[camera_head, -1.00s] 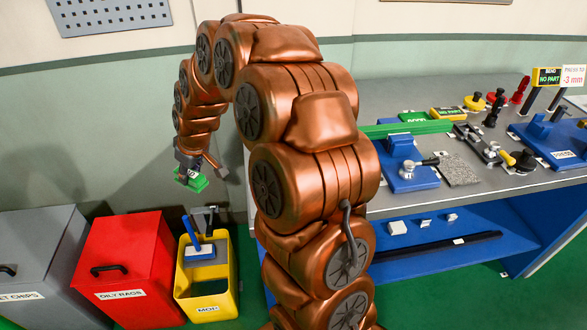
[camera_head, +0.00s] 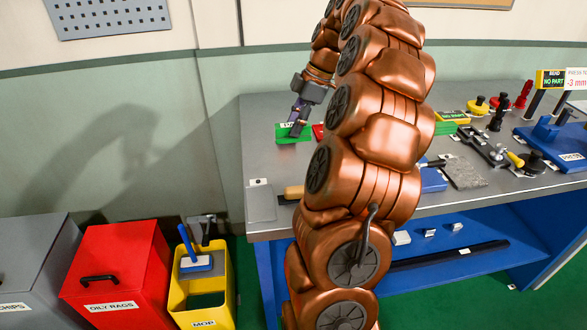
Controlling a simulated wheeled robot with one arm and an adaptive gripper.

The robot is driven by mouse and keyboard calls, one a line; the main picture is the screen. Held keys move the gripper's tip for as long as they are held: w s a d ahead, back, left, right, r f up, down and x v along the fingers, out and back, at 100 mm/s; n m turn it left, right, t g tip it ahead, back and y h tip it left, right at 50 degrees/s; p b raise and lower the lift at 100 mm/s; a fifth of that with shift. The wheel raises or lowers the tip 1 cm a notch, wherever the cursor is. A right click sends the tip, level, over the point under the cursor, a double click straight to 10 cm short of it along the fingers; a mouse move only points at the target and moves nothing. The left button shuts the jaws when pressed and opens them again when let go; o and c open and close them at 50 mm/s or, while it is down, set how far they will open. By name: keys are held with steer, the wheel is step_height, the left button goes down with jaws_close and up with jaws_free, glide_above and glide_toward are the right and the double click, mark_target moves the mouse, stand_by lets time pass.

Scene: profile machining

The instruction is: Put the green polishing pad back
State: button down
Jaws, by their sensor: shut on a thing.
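The green polishing pad (camera_head: 288,136) is a small green block at the far left part of the bench top, with a white label partly showing. My gripper (camera_head: 299,127) is shut on it from above. I cannot tell whether the pad touches the bench or hangs just above it. Part of the bench to the right of the pad is hidden behind my copper arm.
A red block (camera_head: 318,131) is right beside the pad, partly hidden by my arm. A grey plate (camera_head: 261,205) lies at the bench's front left corner. The bench (camera_head: 262,160) is bare between. Bins and a yellow mop bucket (camera_head: 222,314) stand left of it.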

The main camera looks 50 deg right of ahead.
steer(key=shift+f+p, duration=1.25)
steer(key=shift+f, duration=3.75)
steer(key=shift+f, duration=0.15)
steer(key=c, duration=0.8)
jaws_free()
steer(key=shift+o, duration=0.2)
steer(key=shift+r, duration=0.3)
steer(key=b+v, duration=0.3)
steer(key=v, duration=0.8)
steer(key=shift+d+r, duration=0.15)
steer(key=shift+r, duration=0.2)
